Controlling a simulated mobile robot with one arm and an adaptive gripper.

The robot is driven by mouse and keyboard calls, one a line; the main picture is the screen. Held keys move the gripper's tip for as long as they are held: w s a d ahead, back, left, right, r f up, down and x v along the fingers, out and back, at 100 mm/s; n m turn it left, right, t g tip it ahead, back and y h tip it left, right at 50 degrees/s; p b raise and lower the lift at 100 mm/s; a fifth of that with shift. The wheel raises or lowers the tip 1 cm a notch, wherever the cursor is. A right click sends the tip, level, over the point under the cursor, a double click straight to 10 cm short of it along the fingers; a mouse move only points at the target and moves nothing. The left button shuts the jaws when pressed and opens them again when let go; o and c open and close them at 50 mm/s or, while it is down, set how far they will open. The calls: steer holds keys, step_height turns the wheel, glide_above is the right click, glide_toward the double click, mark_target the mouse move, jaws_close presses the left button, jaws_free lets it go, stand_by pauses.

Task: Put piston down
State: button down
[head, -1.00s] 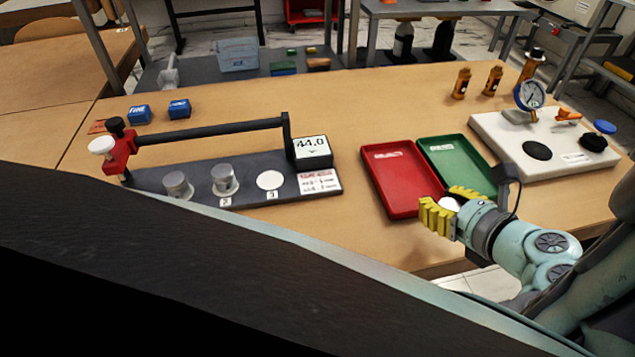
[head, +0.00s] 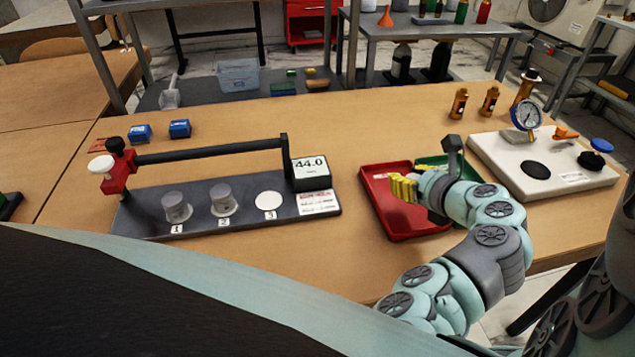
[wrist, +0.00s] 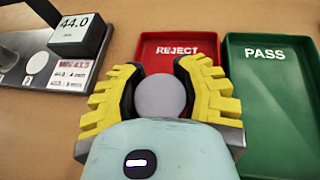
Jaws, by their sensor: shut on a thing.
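My gripper (head: 403,187) has yellow ribbed fingers. In the wrist view my gripper (wrist: 160,95) is shut on a round grey piston (wrist: 160,96), seen from above. The piston is hidden by the fingers and hand in the head view. In the wrist view, the piston and fingers appear in front of the near part of the red REJECT tray (wrist: 208,50); I cannot tell the height above it. The red tray (head: 400,230) lies on the table in the head view. The green PASS tray (wrist: 238,120) is to its right, partly covered by my arm in the head view.
A gauge rig (head: 225,205) with a 44.0 display (head: 310,167) stands left. Grey pistons (head: 176,206) (head: 224,199) stand on spots 1 and 2; spot 3 (head: 269,201) is empty. A white base (head: 545,170) with a dial gauge (head: 526,115) stands right of the trays.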

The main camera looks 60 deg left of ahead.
steer(key=a, duration=0.1)
steer(key=w+a, duration=0.1)
steer(key=a, duration=0.1)
steer(key=shift+w+a+f, duration=0.2)
step_height(320, 180, down, 4)
steer(key=shift+d+r+b, duration=0.1)
steer(key=shift+r+b, duration=0.1)
steer(key=shift+b, duration=0.4)
steer(key=shift+r, duration=0.1)
steer(key=shift+w, duration=0.1)
steer(key=c, duration=0.8)
jaws_free()
